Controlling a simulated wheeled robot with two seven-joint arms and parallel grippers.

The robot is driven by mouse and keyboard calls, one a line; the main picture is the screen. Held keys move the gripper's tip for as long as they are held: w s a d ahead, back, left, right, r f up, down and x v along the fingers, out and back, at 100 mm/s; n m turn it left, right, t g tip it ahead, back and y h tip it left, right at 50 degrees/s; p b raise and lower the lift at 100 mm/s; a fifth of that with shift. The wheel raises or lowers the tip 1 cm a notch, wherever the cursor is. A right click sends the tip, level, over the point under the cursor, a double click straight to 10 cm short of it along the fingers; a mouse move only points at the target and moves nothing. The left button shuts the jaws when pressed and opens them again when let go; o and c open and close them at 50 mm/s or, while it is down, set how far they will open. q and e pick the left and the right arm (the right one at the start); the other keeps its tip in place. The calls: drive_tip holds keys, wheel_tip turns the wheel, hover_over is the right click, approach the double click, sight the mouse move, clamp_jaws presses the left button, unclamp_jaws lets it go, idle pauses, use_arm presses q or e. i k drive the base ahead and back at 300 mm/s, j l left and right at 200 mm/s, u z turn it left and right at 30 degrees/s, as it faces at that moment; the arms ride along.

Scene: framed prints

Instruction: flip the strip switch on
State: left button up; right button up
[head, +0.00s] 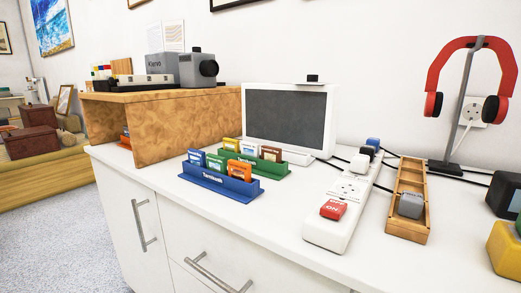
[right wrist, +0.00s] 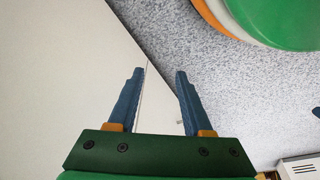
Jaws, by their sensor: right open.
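The white power strip (head: 325,231) lies on the white counter in the head view, running away from me. Its red rocker switch (head: 333,209) is at the near end, with lettering on it that is too small to read surely. Plugs sit at the strip's far end. My right gripper (right wrist: 158,72) shows in the right wrist view, open and empty, with its two blue fingers apart. It is over a pale surface edge and speckled floor, and the strip is not in that view. Neither gripper shows in the head view.
Right of the strip is a wooden tray (head: 409,230) holding a grey plug (head: 411,204). A red headphone set (head: 471,75) hangs on a stand behind. Left are blue (head: 213,183) and green (head: 268,168) card racks and a white-framed screen (head: 288,119). Counter in front of the racks is clear.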

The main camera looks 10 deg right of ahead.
sight(334, 209)
drive_tip(key=z, duration=1)
